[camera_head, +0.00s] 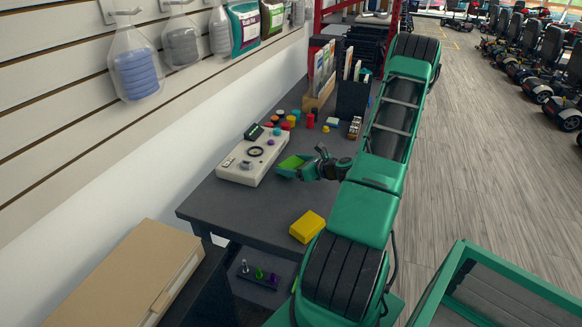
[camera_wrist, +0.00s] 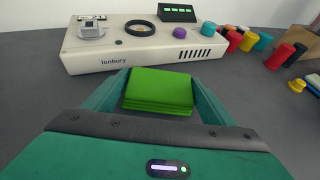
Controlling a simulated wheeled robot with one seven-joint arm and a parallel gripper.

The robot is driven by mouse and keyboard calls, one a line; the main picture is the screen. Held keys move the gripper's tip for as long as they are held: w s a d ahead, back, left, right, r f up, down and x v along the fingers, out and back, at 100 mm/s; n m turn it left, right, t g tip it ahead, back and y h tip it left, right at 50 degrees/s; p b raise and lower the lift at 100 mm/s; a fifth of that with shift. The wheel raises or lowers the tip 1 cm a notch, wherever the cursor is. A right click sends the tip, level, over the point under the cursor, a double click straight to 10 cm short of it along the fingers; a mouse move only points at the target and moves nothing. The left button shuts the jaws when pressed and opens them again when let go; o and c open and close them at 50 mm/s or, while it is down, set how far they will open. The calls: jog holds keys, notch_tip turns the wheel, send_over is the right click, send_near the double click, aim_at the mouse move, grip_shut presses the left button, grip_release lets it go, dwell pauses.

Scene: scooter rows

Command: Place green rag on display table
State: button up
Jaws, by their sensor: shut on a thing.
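The green rag (camera_wrist: 158,90) is a folded bright green square between the fingers of my gripper (camera_wrist: 158,92) in the wrist view. In the head view the rag (camera_head: 291,161) shows at the end of my gripper (camera_head: 295,166), which is shut on it. The display table (camera_head: 225,205) is a dark grey top along the wall. My gripper and the rag are over this top, just right of the white Ionbury device. I cannot tell whether the rag touches the table.
The white Ionbury device (camera_head: 250,160) stands close beside my gripper, with knobs and a small display. Several coloured caps (camera_wrist: 245,40) lie beyond it. A yellow block (camera_head: 307,227) is at the table's near right edge. The near left tabletop is bare. Packages hang on the wall.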

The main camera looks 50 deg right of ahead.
jog(key=shift+f, duration=0.35)
jog(key=o, duration=1)
jog(key=shift+f, duration=0.1)
